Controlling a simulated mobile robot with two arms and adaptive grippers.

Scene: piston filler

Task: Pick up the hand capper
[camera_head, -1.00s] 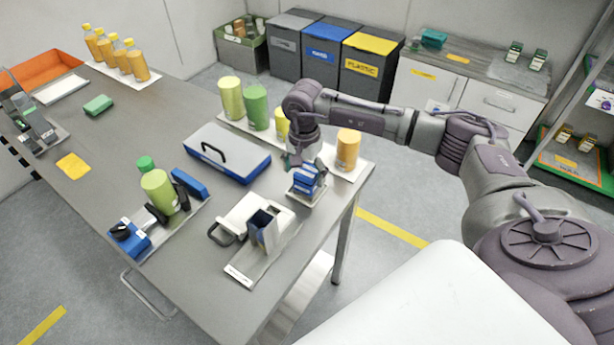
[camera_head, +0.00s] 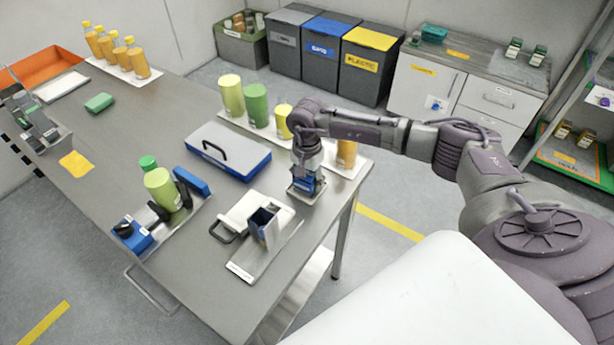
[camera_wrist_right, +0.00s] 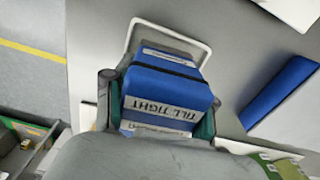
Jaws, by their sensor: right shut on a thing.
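In the right wrist view the hand capper (camera_wrist_right: 168,84) is blue with a white label reading TILL TIGHT, and sits between the two fingers. My right gripper (camera_head: 305,175) points down over it from above and is shut on it. In the right wrist view the gripper's (camera_wrist_right: 158,112) fingers press on its two sides. I cannot tell whether it is clear of the stand. My left gripper is not in view.
A white and grey device (camera_head: 262,222) on a metal plate stands just left of the capper. A blue and grey toolbox (camera_head: 228,152) lies behind it. Green and orange bottles (camera_head: 257,105) line the back edge on a white mat. The bench's right edge is close.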

